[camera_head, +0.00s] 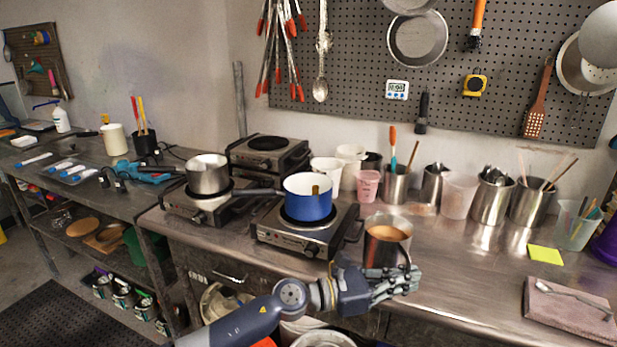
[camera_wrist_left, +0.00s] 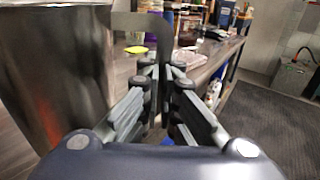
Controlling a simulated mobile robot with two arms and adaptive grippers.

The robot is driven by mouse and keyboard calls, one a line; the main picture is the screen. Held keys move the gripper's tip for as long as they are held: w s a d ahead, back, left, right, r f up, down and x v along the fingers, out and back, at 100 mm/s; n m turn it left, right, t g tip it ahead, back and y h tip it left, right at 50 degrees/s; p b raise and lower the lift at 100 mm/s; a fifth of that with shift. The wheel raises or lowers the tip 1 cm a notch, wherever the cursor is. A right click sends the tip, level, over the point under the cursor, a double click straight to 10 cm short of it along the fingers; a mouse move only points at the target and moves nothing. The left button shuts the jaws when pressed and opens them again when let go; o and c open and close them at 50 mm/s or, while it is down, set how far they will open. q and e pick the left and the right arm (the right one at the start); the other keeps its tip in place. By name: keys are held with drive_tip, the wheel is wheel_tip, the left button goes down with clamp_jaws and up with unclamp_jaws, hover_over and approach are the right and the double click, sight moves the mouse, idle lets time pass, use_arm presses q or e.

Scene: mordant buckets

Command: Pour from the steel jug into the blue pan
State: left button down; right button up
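The steel jug (camera_head: 384,255) stands upright at the front of the counter, with brown liquid showing inside its rim. In the left wrist view its shiny wall (camera_wrist_left: 55,70) fills the left side and its handle (camera_wrist_left: 160,35) runs down between the fingertips. My left gripper (camera_head: 408,280) is at the jug's right side; in the wrist view its fingers (camera_wrist_left: 163,85) look closed on the handle. Whether the jug's base touches the counter is hard to tell. The blue pan (camera_head: 308,206), white inside, sits on a hot plate left of and behind the jug. My right gripper is not in view.
A steel saucepan (camera_head: 208,176) stands on another hot plate (camera_head: 190,210) at the left. Steel and plastic cups, including a pink one (camera_head: 367,186), line the back. A yellow note (camera_head: 545,255) lies at the right.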

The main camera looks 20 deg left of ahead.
use_arm(q)
drive_tip(key=shift+s+a+f+n+t+y, duration=1.2)
drive_tip(key=shift+s+a+f+t+y, duration=0.15)
drive_tip(key=shift+s, duration=1.95)
drive_tip(key=shift+s+a+f+n+t+y, duration=1.2)
drive_tip(key=shift+s+y, duration=0.25)
drive_tip(key=shift+s, duration=1.85)
drive_tip(key=s+a+r+n+t+y, duration=0.1)
drive_tip(key=s+a+n+t+y, duration=0.1)
drive_tip(key=s+a+n+y, duration=0.3)
drive_tip(key=s+a+y, duration=0.3)
drive_tip(key=s+a, duration=0.2)
drive_tip(key=s, duration=0.1)
drive_tip(key=shift+n, duration=0.3)
drive_tip(key=shift+w+a+r+t+y, duration=0.15)
drive_tip(key=shift+t+y, duration=0.1)
drive_tip(key=shift+y, duration=0.35)
drive_tip(key=shift+n, duration=0.3)
